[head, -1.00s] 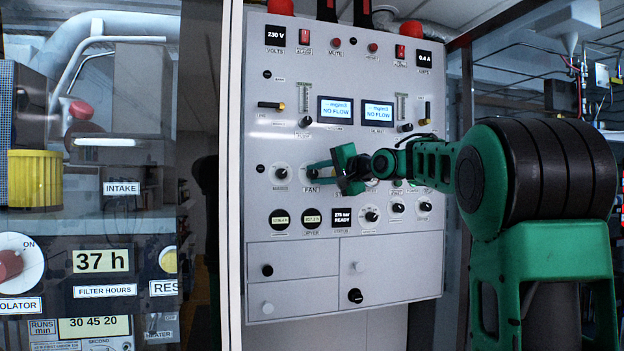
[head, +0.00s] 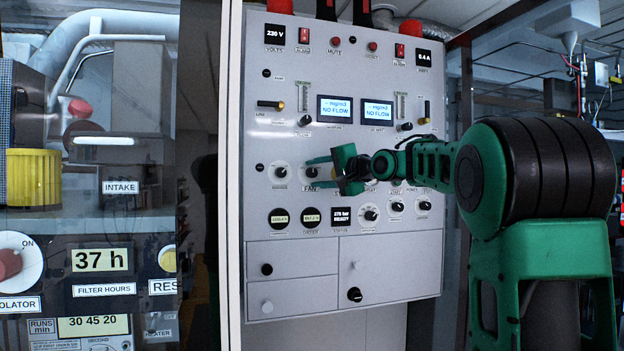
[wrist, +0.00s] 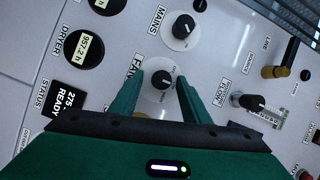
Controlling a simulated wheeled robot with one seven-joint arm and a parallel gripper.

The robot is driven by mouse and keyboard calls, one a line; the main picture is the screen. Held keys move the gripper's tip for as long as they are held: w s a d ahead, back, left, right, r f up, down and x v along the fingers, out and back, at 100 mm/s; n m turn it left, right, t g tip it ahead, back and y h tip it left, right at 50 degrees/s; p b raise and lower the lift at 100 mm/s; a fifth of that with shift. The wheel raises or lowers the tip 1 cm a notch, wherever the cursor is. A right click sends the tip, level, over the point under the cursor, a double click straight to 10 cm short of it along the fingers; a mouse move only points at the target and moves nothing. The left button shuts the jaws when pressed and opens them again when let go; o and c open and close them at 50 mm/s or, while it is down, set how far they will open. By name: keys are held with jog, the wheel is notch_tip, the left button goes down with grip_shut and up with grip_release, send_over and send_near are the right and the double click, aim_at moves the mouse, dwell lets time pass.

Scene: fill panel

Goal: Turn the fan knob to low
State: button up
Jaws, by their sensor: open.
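The fan knob (wrist: 162,80) is a small black knob on a white round dial, with the label FAN beside it in the wrist view. It also shows in the head view (head: 311,172), just above the FAN label. My gripper (wrist: 153,88) is open, with one green finger on each side of the fan dial. The knob stands between the fingertips, and a gap shows between it and each finger. In the head view my gripper (head: 318,173) is at the fan dial and partly covers it. I cannot tell how deep the fingers reach.
The MAINS knob (wrist: 183,27) sits beside the fan knob. A flow knob (wrist: 252,102) and a line valve handle (wrist: 285,72) are on the other side. The dryer display (wrist: 84,48) and status display (wrist: 68,98) are nearby. The panel's lower drawers (head: 292,262) are closed.

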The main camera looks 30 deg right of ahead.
jog(key=v, duration=1)
jog(key=shift+s+d, duration=0.15)
jog(key=shift+s, duration=0.15)
jog(key=shift+f, duration=0.1)
jog(key=s+f+n+g+h, duration=0.15)
jog(key=s+f+g, duration=0.3)
jog(key=f, duration=0.75)
jog(key=s+f+n+g+h, duration=0.1)
jog(key=s+f+g+h, duration=0.15)
jog(key=s+f, duration=0.7)
jog(key=s+a+f+n+g, duration=0.1)
jog(key=s+f+g, duration=0.2)
jog(key=s+f, duration=0.5)
jog(key=s+a+f+n+g, duration=0.1)
jog(key=s+a+f+g, duration=0.1)
jog(key=s+f, duration=0.6)
jog(key=s+a+f+n+g+y, duration=0.1)
jog(key=s+a+f+n+g, duration=0.1)
jog(key=s+f+g, duration=0.3)
jog(key=s+f, duration=0.3)
jog(key=s, duration=0.1)
jog(key=shift+a, duration=0.1)
